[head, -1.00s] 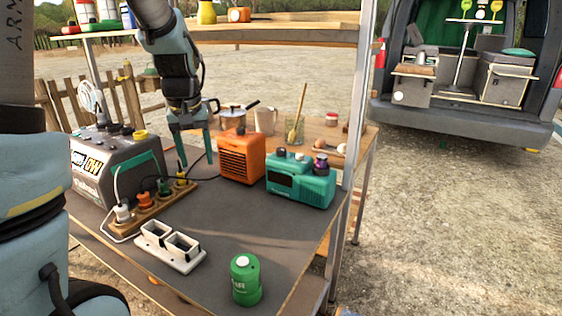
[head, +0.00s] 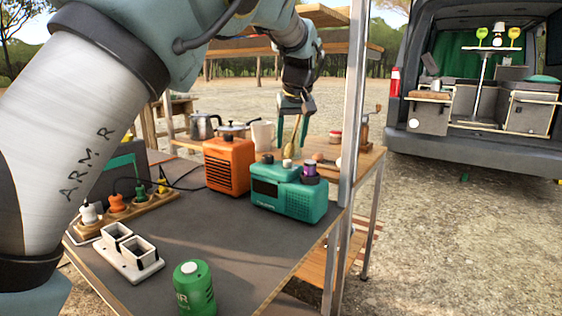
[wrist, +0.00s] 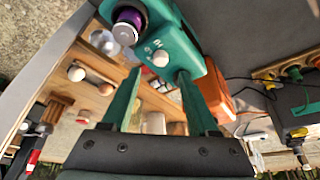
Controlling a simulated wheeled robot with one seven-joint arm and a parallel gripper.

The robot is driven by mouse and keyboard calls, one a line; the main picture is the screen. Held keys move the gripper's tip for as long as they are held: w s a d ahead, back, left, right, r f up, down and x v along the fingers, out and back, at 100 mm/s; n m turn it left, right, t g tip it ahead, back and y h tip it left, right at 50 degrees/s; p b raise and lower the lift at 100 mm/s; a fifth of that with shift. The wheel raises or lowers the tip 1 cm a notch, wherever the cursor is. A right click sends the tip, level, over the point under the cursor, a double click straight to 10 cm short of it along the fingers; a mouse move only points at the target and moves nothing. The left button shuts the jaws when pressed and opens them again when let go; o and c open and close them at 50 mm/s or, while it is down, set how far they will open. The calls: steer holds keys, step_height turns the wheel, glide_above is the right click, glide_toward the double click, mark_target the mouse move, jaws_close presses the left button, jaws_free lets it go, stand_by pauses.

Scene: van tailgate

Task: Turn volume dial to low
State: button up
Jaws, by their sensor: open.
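The teal radio (head: 290,198) stands on the grey worktop with knobs along its top. A small white dial (head: 287,164) sits mid-top. The white dial also shows in the wrist view (wrist: 160,58), with small letters printed beside it. A purple-and-black knob (head: 310,172) sits to its right, and a dark knob (head: 268,158) to its left. My gripper (head: 290,142) is open and empty, above the radio. In the wrist view its two teal fingers point towards the radio, with the white dial between and just beyond the tips. I see no contact with the dial.
An orange box (head: 229,165) stands close left of the radio. A metal post (head: 355,110) rises at its right. A green canister (head: 194,289) and a white socket block (head: 128,257) stand in front.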

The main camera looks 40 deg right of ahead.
mark_target(288, 161)
steer(key=shift+x, duration=3.2)
jaws_close()
